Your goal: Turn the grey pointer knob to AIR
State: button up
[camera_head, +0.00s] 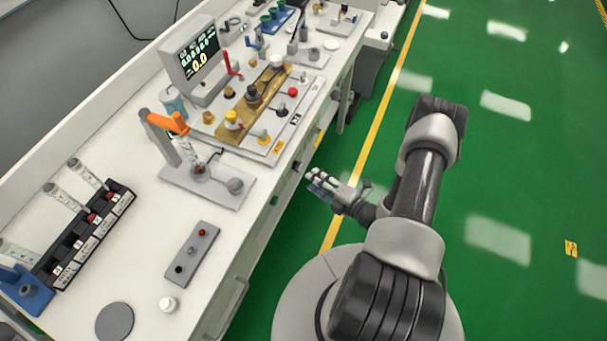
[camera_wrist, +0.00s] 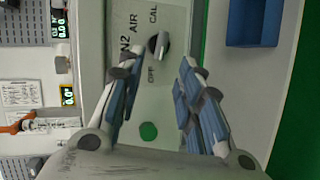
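In the wrist view the grey pointer knob (camera_wrist: 159,44) sits on a pale panel (camera_wrist: 178,20). The labels OFF, N2, AIR and CAL stand around it, with AIR to its upper left, CAL above and OFF below. The knob has a light stripe running roughly up and down the picture; I cannot tell surely which end is the pointer. My gripper (camera_wrist: 158,64) is open and empty, its two blue-padded fingers on either side of the picture below the knob, apart from it. In the head view my gripper (camera_head: 335,188) is beside the cart's front side; the knob is hidden there.
A green round spot (camera_wrist: 148,131) is on the panel between my fingers. A blue bin (camera_wrist: 254,22) is at the upper right. In the head view the white cart top (camera_head: 130,255) carries a monitor (camera_head: 190,57) and several fixtures. Green floor (camera_head: 520,150) is clear at right.

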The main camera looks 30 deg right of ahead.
aim_at(298, 167)
jog(key=b+x, duration=0.1)
jog(key=x, duration=0.5)
jog(key=shift+w, duration=0.2)
grip_shut()
